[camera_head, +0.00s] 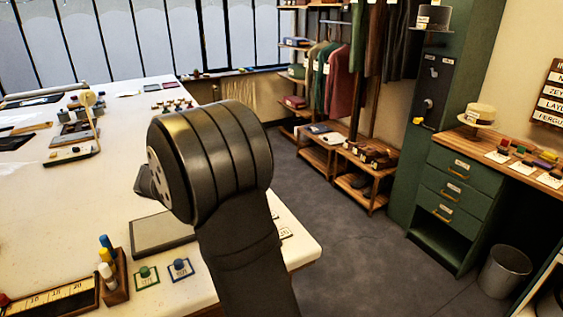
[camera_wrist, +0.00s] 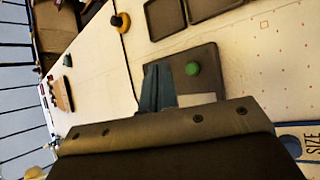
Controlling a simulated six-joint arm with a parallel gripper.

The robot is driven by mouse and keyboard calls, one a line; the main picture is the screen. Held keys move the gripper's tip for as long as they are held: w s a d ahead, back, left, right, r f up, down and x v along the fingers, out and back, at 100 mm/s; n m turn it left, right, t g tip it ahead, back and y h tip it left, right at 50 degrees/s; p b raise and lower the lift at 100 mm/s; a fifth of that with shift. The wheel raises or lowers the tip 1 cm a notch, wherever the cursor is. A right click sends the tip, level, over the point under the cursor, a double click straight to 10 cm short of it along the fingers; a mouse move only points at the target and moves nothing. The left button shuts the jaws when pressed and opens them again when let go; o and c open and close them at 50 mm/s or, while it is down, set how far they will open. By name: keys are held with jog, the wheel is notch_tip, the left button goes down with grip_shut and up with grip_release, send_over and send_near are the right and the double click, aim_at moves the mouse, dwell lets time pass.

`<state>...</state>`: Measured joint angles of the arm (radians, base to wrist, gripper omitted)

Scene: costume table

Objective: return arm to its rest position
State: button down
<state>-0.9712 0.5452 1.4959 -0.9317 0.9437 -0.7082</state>
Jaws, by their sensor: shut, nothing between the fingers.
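My arm rises over the front right part of the white table (camera_head: 85,205) in the head view, and its dark round joint fills the middle. My gripper is mostly hidden behind that joint there. In the wrist view my gripper (camera_wrist: 158,76) shows its grey-blue fingers together, with nothing between them. The fingers point over a dark pad (camera_wrist: 207,54) with a small green round piece (camera_wrist: 193,69) beside them in the picture. I cannot tell the height of the fingertips above the pad.
In the head view a grey pad (camera_head: 158,236) lies beside my arm. A wooden holder (camera_head: 118,282) with bottles, a green spool (camera_head: 145,271) and a blue spool (camera_head: 180,266) stand in front. A small lamp-like stand (camera_head: 88,99) is farther back. Open floor (camera_head: 340,245) lies right of the table.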

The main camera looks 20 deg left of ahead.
jog(key=shift+f, duration=0.75)
notch_tip(320, 180, up, 6)
jog(key=shift+f, duration=0.1)
